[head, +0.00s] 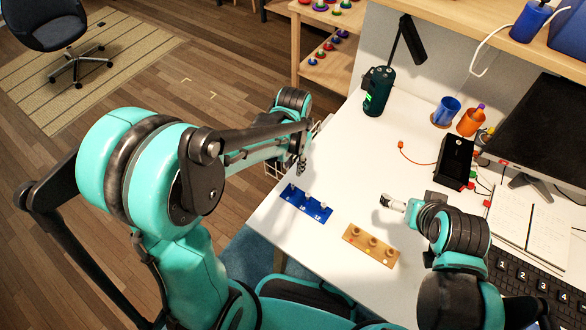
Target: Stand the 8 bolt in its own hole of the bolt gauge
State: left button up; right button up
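The blue bolt gauge (306,210) lies near the table's left edge, with the numbers 10 and 12 readable on its front. A small pale bolt (323,205) appears to stand at its 12 end. Something small and grey shows at its left end, too small to tell whether it is a bolt. My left gripper (301,167) points down just behind and above that left end. Its fingers look close together; whether a bolt is between them is not clear. My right gripper (391,203) is over the table, right of the gauge, its fingers too small to read.
A wooden block (370,246) with several round seats lies right of the gauge. A black box (455,161), an orange cup (471,121), a blue cup (446,110) and a dark green device (377,91) stand farther back. A notebook (520,215) and keyboard (520,275) are at right.

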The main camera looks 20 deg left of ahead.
pick_arm(q)
jog(key=s+a+r+n+t, duration=0.4)
jog(key=s+r+t, duration=0.3)
jog(key=s+r, duration=0.3)
jog(key=shift+s+a+r, duration=0.15)
jog(key=shift+a+r, duration=0.25)
jog(key=shift+r, duration=0.25)
